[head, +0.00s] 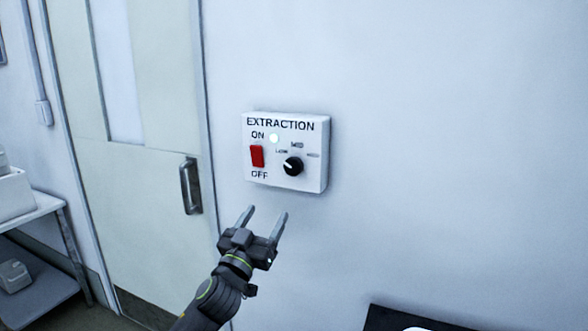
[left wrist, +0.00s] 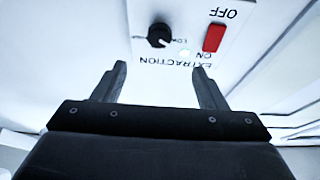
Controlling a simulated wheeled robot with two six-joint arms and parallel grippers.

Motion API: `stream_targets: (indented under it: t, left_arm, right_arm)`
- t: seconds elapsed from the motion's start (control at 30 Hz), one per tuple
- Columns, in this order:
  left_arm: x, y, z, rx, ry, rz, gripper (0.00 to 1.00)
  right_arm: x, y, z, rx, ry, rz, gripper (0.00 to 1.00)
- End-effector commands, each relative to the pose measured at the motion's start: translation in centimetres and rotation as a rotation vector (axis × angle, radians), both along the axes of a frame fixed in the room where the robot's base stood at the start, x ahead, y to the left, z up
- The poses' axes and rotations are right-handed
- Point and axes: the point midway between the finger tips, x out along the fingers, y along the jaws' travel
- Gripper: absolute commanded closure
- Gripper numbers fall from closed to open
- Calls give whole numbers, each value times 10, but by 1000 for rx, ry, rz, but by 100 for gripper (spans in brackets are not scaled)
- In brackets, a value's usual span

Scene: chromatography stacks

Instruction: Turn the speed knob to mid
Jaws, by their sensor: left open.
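A white EXTRACTION box (head: 318,179) is fixed to the wall. Its black round speed knob (head: 293,166) sits at the lower right, with LOW, MID and a third, unreadable mark around it. The knob's white pointer appears turned toward LOW. The knob also shows, upside down, in the left wrist view (left wrist: 159,36). My left gripper (head: 267,211) is open and empty, below the box in the head view and apart from the knob. Its two fingers (left wrist: 158,67) point toward the box in the left wrist view. My right gripper is not in view.
A red ON/OFF rocker switch (head: 257,156) and a glowing indicator light (head: 274,138) are left of the knob. A door with a dark handle (head: 190,185) stands left, beyond it a shelf (head: 42,203). The wall right of the box is bare.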

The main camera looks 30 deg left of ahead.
Motion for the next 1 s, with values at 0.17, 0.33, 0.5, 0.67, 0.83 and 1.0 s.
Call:
stream_targets:
  t: [0.17, 0.33, 0.5, 0.67, 0.83, 1.0]
  left_arm:
    - [29, 2, 16, -1, 0, 1, 34]
    - [57, 3, 27, -1, 0, 1, 34]
    - [85, 5, 38, 1, 0, 1, 34]
    - [109, 6, 47, 1, 0, 1, 34]
    - [131, 7, 55, 1, 1, 2, 34]
    - [144, 8, 60, 2, 0, 1, 34]
  right_arm:
    - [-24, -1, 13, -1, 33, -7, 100]
    - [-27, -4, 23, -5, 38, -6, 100]
    - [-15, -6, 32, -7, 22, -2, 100]
    - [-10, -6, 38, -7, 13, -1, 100]
    - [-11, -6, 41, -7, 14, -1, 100]
    - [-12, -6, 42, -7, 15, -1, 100]
